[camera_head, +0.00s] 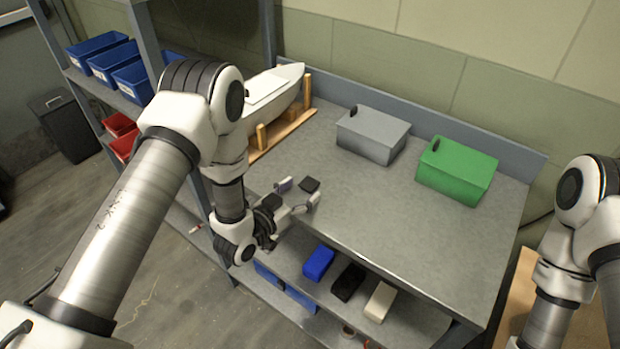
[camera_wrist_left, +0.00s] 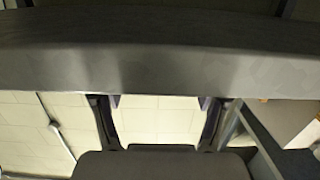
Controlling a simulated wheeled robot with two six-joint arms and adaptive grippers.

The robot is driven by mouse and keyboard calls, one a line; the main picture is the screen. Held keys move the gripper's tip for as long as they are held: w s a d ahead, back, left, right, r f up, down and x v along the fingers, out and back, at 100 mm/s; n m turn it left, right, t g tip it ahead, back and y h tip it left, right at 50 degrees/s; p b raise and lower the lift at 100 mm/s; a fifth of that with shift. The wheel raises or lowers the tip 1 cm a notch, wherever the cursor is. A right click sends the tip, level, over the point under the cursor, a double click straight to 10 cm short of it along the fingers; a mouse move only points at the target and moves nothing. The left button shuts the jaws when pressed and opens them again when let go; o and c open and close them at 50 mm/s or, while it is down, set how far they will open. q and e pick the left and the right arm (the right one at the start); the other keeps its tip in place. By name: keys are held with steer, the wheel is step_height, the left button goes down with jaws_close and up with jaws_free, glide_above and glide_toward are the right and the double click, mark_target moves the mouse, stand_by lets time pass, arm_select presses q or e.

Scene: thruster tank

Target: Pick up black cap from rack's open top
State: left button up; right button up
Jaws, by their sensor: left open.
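The black cap (camera_head: 309,184) is a small, flat dark square on the grey top of the rack (camera_head: 400,235), near its left edge. My left gripper (camera_head: 299,194) is open, with its fingers spread close to the cap and nothing seen between them. I cannot tell whether a finger touches the cap. In the left wrist view, the two fingers of my left gripper (camera_wrist_left: 158,120) stand apart, with pale wall tiles behind them and a grey edge across the top. The cap is not clearly seen there. My right arm shows at the right, but its gripper is out of view.
A grey box (camera_head: 372,134) and a green box (camera_head: 456,170) stand at the back of the top. A white boat-shaped hull (camera_head: 275,88) rests on a wooden cradle at the back left. Blue, black and white blocks lie on the shelf below. The middle and front right are clear.

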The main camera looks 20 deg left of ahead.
mark_target(304, 188)
arm_select(q)
steer(key=x, duration=0.3)
steer(key=shift+s, duration=0.15)
steer(key=c, duration=0.9)
steer(key=shift+r, duration=0.1)
